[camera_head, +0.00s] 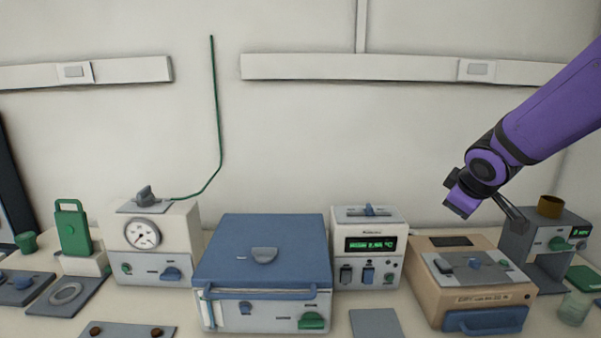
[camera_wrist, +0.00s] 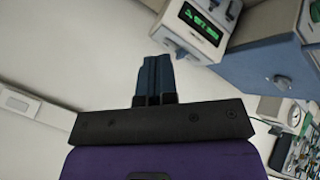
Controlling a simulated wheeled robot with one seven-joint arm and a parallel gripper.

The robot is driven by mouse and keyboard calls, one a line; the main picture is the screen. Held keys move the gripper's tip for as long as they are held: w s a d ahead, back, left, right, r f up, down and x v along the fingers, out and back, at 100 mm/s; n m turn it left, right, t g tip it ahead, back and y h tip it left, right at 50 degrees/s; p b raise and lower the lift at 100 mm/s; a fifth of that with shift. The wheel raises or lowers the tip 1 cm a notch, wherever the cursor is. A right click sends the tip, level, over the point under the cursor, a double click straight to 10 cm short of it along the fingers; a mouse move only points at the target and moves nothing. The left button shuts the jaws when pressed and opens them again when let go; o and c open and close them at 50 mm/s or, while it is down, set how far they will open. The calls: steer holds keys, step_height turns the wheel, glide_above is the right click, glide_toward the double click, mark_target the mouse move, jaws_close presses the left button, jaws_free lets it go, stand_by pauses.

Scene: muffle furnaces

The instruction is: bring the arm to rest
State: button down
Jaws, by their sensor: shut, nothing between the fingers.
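My purple arm reaches in from the upper right in the head view. My gripper (camera_head: 516,217) hangs in the air at the right, above and between the tan furnace (camera_head: 425,285) and the grey device (camera_head: 546,240). It appears apart from both. In the wrist view my gripper (camera_wrist: 155,60) has its dark fingers together, with nothing between them. The blue-topped furnace (camera_head: 300,235) stands at the centre of the bench with its lid down. It also shows in the wrist view (camera_wrist: 260,65).
A display box (camera_head: 368,216) stands between the furnaces. A gauge box (camera_head: 180,225) with a green hose (camera_head: 216,110) and a green-handled block (camera_head: 72,232) are at the left. A brown cup (camera_head: 550,206) tops the grey device. A glass beaker (camera_head: 573,309) stands front right. Air above the bench is clear.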

steer(key=s+a+r+m+g+y, duration=0.1)
steer(key=s+r+m, duration=0.3)
steer(key=s, duration=0.9)
steer(key=s+a+r+m+g, duration=0.1)
steer(key=s+r+m, duration=0.3)
steer(key=s, duration=0.9)
steer(key=shift+a+r+y, duration=0.2)
steer(key=shift+a+y, duration=0.2)
steer(key=shift+a, duration=0.1)
steer(key=c, duration=1.8)
jaws_free()
